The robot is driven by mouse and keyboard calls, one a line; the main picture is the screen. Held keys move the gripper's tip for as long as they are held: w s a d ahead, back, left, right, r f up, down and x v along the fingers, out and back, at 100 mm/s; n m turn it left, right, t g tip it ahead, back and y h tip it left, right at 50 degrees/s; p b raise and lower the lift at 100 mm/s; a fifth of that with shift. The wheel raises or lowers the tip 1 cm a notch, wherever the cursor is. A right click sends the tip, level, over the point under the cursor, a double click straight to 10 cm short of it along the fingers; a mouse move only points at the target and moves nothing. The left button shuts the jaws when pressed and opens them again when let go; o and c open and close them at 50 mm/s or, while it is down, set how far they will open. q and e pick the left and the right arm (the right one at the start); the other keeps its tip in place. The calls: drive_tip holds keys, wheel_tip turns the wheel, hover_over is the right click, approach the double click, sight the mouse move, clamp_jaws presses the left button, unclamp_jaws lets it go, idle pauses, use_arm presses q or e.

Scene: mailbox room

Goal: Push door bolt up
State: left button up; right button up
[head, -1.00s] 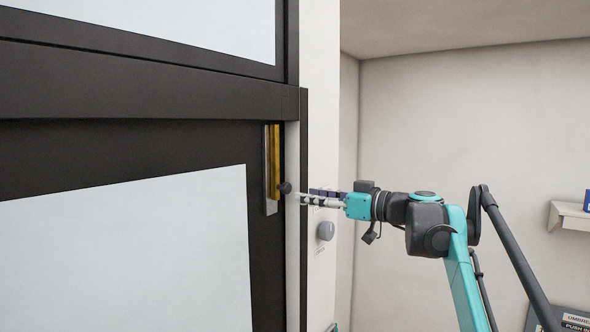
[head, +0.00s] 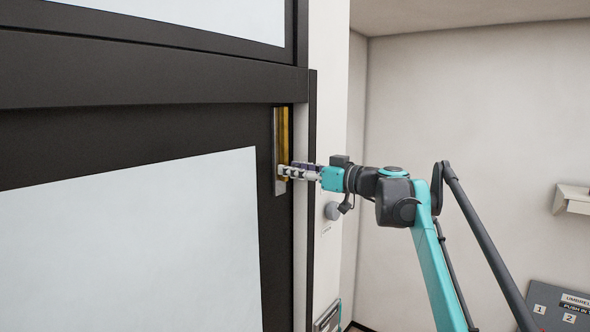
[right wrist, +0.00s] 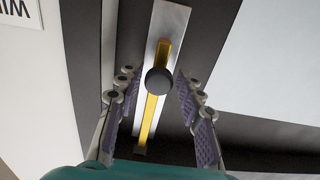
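The door bolt is a yellow bar (head: 284,138) on a silver plate (head: 278,183), mounted upright near the right edge of the dark door (head: 150,140). In the right wrist view the yellow bar (right wrist: 154,112) runs along its silver plate (right wrist: 168,20), with a round black knob (right wrist: 158,81) standing out from it. My right gripper (head: 284,172) is at the lower part of the bolt in the head view. In the right wrist view the right gripper (right wrist: 157,76) is open, with one finger on each side of the knob and visible gaps. My left gripper is not in view.
A dark frame post (head: 311,180) and a pale wall strip stand right of the bolt. A grey round knob (head: 333,211) is on that strip, below my right gripper. A pale shelf (head: 572,199) and a grey sign board (head: 560,308) are far right.

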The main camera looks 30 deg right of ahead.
sight(287, 148)
drive_tip(key=shift+d, duration=0.1)
clamp_jaws()
wheel_tip(287, 148, up, 5)
drive_tip(key=p, duration=0.4)
drive_tip(key=shift+r, duration=0.1)
drive_tip(key=shift+o, duration=2.2)
unclamp_jaws()
drive_tip(key=shift+s+d, duration=0.2)
drive_tip(key=shift+s, duration=0.15)
drive_tip(key=v, duration=1.1)
drive_tip(key=shift+s, duration=0.1)
